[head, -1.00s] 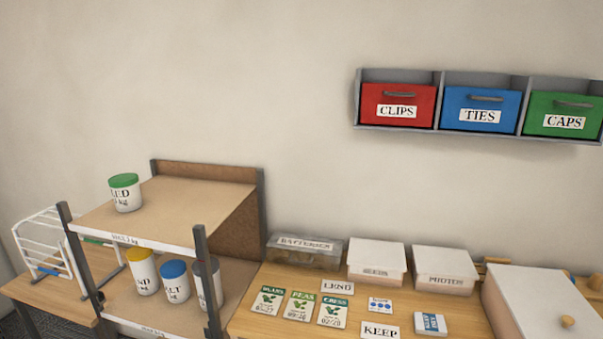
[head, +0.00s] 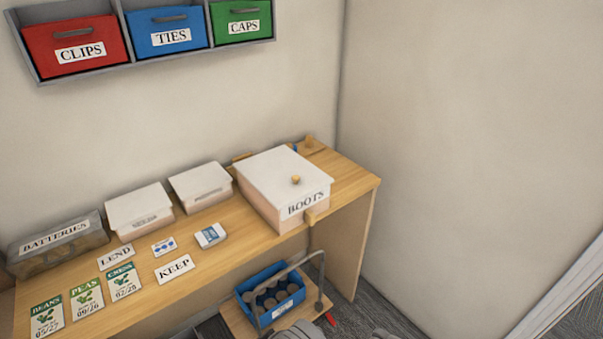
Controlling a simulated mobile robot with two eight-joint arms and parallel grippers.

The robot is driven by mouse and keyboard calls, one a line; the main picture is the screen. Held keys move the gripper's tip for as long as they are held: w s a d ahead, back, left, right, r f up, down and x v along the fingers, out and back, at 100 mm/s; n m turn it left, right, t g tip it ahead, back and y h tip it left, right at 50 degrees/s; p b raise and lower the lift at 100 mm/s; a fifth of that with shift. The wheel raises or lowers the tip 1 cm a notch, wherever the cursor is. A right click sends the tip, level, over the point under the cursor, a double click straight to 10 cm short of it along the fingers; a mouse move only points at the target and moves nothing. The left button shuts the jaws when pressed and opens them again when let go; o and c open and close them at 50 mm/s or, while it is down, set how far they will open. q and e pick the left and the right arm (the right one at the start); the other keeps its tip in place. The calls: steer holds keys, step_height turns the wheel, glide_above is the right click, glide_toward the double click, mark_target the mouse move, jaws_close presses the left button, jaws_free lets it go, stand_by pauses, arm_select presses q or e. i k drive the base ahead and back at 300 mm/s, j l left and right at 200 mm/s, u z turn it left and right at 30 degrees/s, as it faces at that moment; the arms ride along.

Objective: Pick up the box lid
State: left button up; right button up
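A large pale box labelled BOOTS (head: 268,208) stands at the right part of the wooden workbench. Its flat white lid (head: 265,170) lies on top and has a small round wooden knob (head: 296,180). The lid looks closed on the box. Two smaller boxes with white lids stand to its left, one nearer (head: 203,184) and one farther left (head: 140,208). Neither of my grippers can be made out in the head view.
A see-through BATTERIES box (head: 58,246), seed packets (head: 87,299), LEND (head: 116,256) and KEEP (head: 174,269) cards and a small blue-and-white box (head: 211,236) lie on the bench (head: 240,238). A blue crate (head: 270,294) of round items sits below. A wall closes the right side.

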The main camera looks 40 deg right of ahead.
mark_target(284, 177)
steer(key=z, duration=1.4)
